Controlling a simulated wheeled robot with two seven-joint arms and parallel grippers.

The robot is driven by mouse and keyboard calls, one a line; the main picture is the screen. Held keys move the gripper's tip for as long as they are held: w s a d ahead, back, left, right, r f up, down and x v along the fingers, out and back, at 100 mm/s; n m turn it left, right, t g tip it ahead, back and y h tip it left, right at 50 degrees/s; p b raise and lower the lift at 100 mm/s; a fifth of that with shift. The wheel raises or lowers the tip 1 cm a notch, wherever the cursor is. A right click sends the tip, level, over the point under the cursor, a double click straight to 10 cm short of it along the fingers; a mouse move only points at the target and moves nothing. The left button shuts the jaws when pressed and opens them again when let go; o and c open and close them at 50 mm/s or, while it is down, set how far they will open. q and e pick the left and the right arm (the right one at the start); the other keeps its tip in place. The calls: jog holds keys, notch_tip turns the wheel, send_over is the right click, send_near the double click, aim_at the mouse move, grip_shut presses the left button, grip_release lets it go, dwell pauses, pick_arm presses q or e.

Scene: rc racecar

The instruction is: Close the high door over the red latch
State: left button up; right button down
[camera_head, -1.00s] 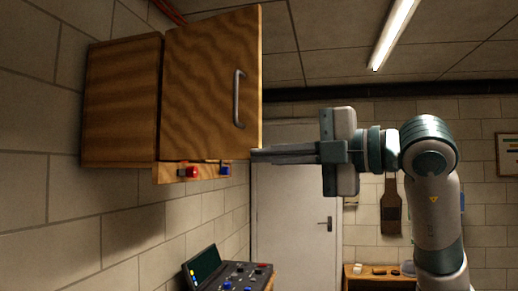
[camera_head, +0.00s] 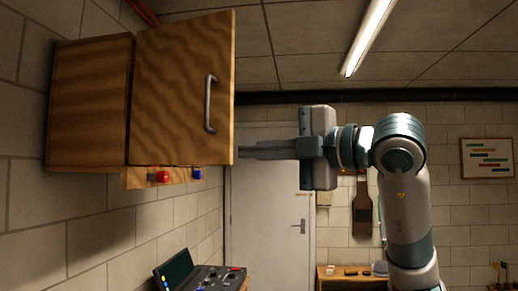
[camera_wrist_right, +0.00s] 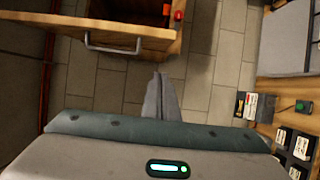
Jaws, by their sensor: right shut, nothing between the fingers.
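The wooden high door (camera_head: 183,95) hangs on the wall cabinet (camera_head: 85,105) at the left, with a grey bar handle (camera_head: 210,103). It stands open: a dark gap shows beside the cabinet, and the wrist view shows the dark inside behind the door (camera_wrist_right: 75,27). The red latch (camera_head: 160,177) is a red knob on the wooden strip below; it also shows in the wrist view (camera_wrist_right: 178,15). My right gripper (camera_head: 240,151) is shut and empty, its tips at the door's lower right edge; contact is unclear. My left gripper is out of view.
A blue knob (camera_head: 197,173) sits beside the red latch. A control console (camera_head: 205,278) stands below the cabinet. A white room door (camera_head: 270,220) and a small wooden bench (camera_head: 350,280) are behind. Open air lies under the cabinet.

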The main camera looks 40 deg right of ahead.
aim_at(231, 154)
jog(key=w+p, duration=0.4)
jog(key=w, duration=0.5)
jog(key=shift+w+d+p, duration=0.15)
jog(key=shift+d+p, duration=0.25)
jog(key=shift+d, duration=0.25)
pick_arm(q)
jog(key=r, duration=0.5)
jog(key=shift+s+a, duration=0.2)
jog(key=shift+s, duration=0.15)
pick_arm(e)
jog(key=shift+w, duration=0.15)
jog(key=shift+d, duration=0.1)
